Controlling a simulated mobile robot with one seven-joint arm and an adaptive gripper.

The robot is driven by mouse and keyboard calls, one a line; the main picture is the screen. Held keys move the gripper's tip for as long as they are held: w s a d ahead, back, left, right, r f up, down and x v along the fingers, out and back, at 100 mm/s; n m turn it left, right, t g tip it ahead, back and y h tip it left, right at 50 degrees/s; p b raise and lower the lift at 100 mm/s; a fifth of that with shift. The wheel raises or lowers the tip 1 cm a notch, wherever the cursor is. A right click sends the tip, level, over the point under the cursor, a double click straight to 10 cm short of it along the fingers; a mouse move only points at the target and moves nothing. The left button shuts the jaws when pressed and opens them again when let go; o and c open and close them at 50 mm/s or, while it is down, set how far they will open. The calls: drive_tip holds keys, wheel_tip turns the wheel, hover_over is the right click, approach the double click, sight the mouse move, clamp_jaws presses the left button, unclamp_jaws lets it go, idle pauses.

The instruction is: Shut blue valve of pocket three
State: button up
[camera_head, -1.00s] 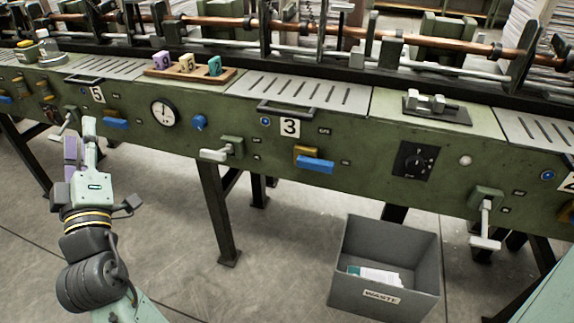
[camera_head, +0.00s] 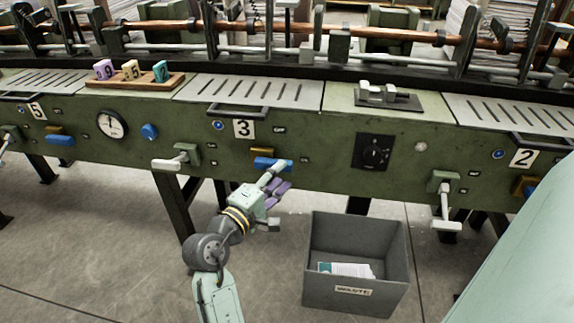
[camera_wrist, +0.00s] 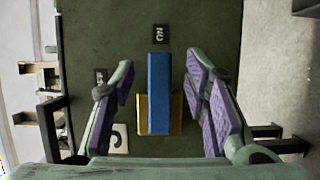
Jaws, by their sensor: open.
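The blue valve (camera_head: 262,162) of pocket three sits below the "3" plate (camera_head: 244,129) on the green panel. Its blue handle lies roughly level, with a brass mount (camera_head: 262,150) behind it. My gripper (camera_head: 279,181) is in front of the handle, partly covering it. In the wrist view, the handle (camera_wrist: 158,90) stands between my two purple-padded fingers (camera_wrist: 161,78), with a visible gap on each side. The gripper is open and holds nothing. A small dark label (camera_wrist: 160,34) is just past the handle's free end.
A white-handled lever (camera_head: 180,159) sticks out left of the valve, and a black dial (camera_head: 373,152) is to the right. A grey waste bin (camera_head: 356,299) stands on the floor below right. A drawer-like handle (camera_head: 238,110) juts out above.

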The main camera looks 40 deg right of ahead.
sight(286, 169)
drive_tip(key=shift+p+x, duration=0.3)
drive_tip(key=shift+x, duration=1.9)
drive_tip(key=shift+c, duration=0.2)
clamp_jaws()
